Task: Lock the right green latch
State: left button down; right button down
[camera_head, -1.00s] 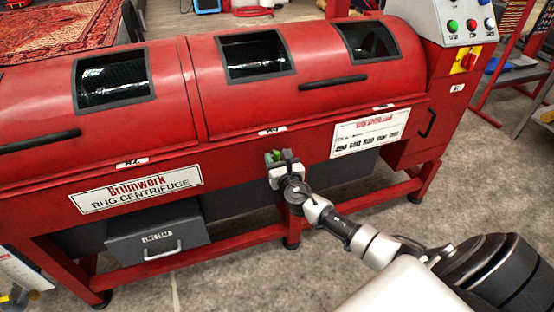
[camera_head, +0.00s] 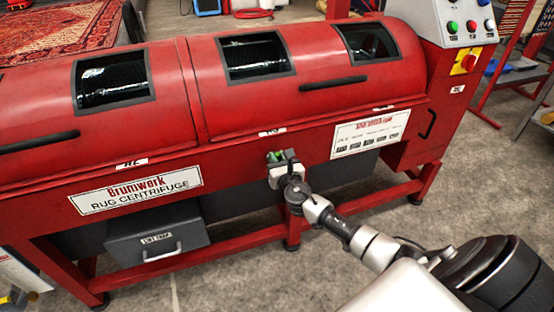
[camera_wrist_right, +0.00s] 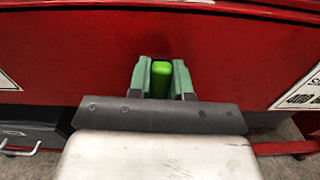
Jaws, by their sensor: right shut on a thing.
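The green latch (camera_wrist_right: 160,79) is on the front of the red rug centrifuge (camera_head: 240,110), below its right lid. In the right wrist view it stands between the two green fingers of my right gripper (camera_wrist_right: 161,80). My right gripper (camera_head: 279,157) is shut on the latch in the head view, and it hides most of it there. My left gripper is not in view.
A grey lint tray drawer (camera_head: 165,241) sits low on the left under the machine. A control panel (camera_head: 466,22) with buttons stands at the upper right. A black lid handle (camera_head: 333,83) is above the latch. Grey floor (camera_head: 235,280) in front is clear.

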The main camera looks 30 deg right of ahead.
jog(key=m, duration=0.1)
jog(key=m+b, duration=0.1)
jog(key=m, duration=0.1)
jog(key=m+b, duration=0.1)
jog(key=shift+s+d+f+m, duration=0.1)
jog(key=shift+d+f+m, duration=0.15)
jog(key=shift+d+m, duration=0.15)
pick_arm(q)
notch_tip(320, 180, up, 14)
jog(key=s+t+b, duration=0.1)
jog(key=b, duration=0.2)
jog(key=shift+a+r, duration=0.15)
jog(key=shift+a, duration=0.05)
pick_arm(e)
jog(key=shift+s+d+f+m, duration=0.1)
jog(key=shift+d+f+m, duration=0.15)
jog(key=shift+m, duration=1.85)
jog(key=shift+d+f+m, duration=0.15)
jog(key=shift+f+m, duration=0.15)
jog(key=shift+m, duration=1.8)
jog(key=shift+s+d+f+m, duration=0.1)
jog(key=shift+d+f+m, duration=0.15)
jog(key=shift+m, duration=1.85)
jog(key=c, duration=1)
grip_release()
jog(key=shift+c, duration=0.2)
